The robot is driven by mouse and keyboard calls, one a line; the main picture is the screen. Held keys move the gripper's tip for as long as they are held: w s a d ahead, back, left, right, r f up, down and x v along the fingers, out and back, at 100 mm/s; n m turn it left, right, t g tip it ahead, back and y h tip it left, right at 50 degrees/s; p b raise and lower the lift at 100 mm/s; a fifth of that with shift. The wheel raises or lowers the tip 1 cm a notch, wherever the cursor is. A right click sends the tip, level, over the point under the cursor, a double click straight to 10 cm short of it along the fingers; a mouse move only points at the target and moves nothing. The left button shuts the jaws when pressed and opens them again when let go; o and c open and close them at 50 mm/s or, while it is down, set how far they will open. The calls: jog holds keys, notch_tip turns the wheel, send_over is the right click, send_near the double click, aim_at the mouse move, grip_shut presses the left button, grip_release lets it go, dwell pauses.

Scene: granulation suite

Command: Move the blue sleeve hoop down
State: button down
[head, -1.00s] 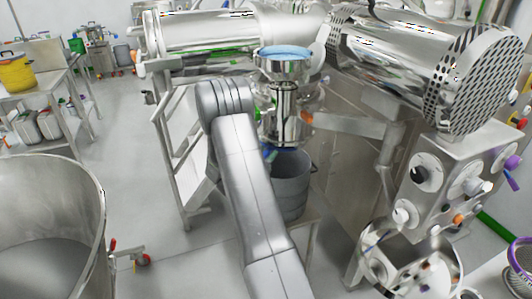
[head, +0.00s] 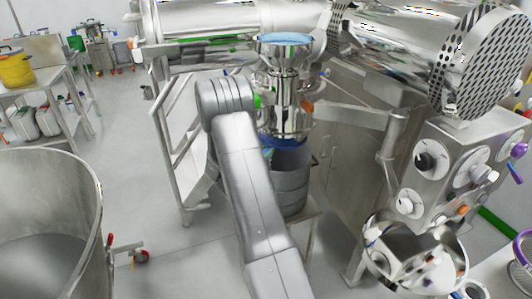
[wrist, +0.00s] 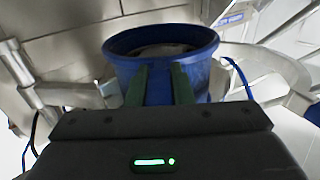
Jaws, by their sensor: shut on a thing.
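The blue sleeve hoop (wrist: 203,40) fills the top middle of the wrist view as a blue ring with a dark opening. My gripper (wrist: 160,75) has its two green fingers shut on the near wall of the hoop. In the head view the hoop shows as a blue band (head: 284,143) under the steel outlet (head: 285,118), above a grey bucket (head: 292,185). My arm hides part of this area, and the fingers are hidden in the head view.
A steel feed cup with a blue top (head: 285,39) stands above the outlet. A control box with knobs (head: 450,170) is at the right. A large steel drum (head: 85,200) is at the lower left. The floor (head: 140,190) between drum and machine is mostly clear.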

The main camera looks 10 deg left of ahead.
notch_tip(320, 180, down, 8)
jog(key=b, duration=0.7)
jog(key=shift+r, duration=0.2)
jog(key=shift+s, duration=0.1)
jog(key=c, duration=1.3)
grip_release()
jog(key=shift+f, duration=0.15)
jog(key=shift+a, duration=0.1)
jog(key=b+v, duration=0.2)
jog(key=v, duration=1.1)
jog(key=shift+s, duration=0.35)
jog(key=shift+w, duration=0.1)
